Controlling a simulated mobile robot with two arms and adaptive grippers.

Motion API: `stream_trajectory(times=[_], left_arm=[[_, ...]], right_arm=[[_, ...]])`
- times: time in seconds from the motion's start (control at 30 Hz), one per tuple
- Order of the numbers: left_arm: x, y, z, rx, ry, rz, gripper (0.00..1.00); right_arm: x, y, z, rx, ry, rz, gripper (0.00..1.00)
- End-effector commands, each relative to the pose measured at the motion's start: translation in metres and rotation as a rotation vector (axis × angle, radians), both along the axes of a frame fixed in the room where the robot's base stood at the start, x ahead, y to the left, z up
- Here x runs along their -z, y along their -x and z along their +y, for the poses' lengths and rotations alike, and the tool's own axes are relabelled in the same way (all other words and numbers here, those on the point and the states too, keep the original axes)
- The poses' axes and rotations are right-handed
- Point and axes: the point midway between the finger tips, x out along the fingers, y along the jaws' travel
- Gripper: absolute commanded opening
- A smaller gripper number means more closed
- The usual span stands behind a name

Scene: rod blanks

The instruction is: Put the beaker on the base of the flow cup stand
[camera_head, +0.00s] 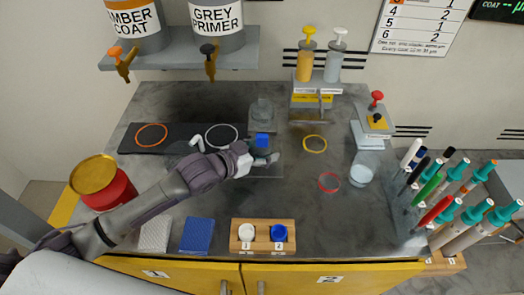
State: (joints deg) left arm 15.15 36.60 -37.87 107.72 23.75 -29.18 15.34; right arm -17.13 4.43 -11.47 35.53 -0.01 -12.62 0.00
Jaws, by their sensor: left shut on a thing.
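My left gripper (266,157) reaches in from the left over a small grey plate (268,173). It is shut at a small blue block (262,140), and its fingers partly hide the contact. A clear glass vessel (262,110) shows just behind the block. The grey plate looks like the base of the flow cup stand, but the arm covers part of it. A clear beaker-like glass (363,169) stands upright to the right, apart from the gripper. My right gripper is not in view.
A red ring (329,182) and a yellow ring (314,143) lie on the grey worktop. A rack of markers and syringe-like tools (440,205) stands at the right. A wooden block with two caps (263,246) is at the front edge. A red can (104,185) is at the left.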

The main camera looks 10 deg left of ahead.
Motion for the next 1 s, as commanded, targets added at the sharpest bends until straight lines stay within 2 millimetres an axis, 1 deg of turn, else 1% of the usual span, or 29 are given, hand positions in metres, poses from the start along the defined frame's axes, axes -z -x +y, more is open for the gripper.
stream_trajectory(times=[0.1, 0.13, 0.2, 0.27, 0.53, 0.67, 0.77, 1.0], left_arm=[[0.004, 0.000, 0.000, 0.000, 0.000, 0.001, 0.28], [0.003, 0.000, 0.000, 0.000, -0.001, 0.001, 0.69], [0.003, 0.000, 0.000, 0.000, -0.001, 0.001, 0.80], [0.003, 0.000, 0.000, 0.000, -0.001, 0.001, 0.89], [0.003, 0.000, 0.000, 0.000, -0.001, 0.001, 0.89], [-0.001, 0.002, 0.001, 0.000, 0.000, 0.000, 0.89], [-0.004, 0.012, 0.009, 0.000, -0.002, 0.002, 0.89], [-0.024, 0.052, 0.034, 0.002, -0.004, 0.003, 0.89]], right_arm=[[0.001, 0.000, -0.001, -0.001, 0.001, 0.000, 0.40], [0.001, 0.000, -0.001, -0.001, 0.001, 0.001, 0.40], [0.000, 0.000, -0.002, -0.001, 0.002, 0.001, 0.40], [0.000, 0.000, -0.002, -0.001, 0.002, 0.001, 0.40], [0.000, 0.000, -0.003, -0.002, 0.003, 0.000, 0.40], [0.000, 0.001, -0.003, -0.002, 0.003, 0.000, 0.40], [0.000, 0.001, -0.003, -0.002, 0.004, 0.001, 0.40], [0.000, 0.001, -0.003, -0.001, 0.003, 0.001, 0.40]])
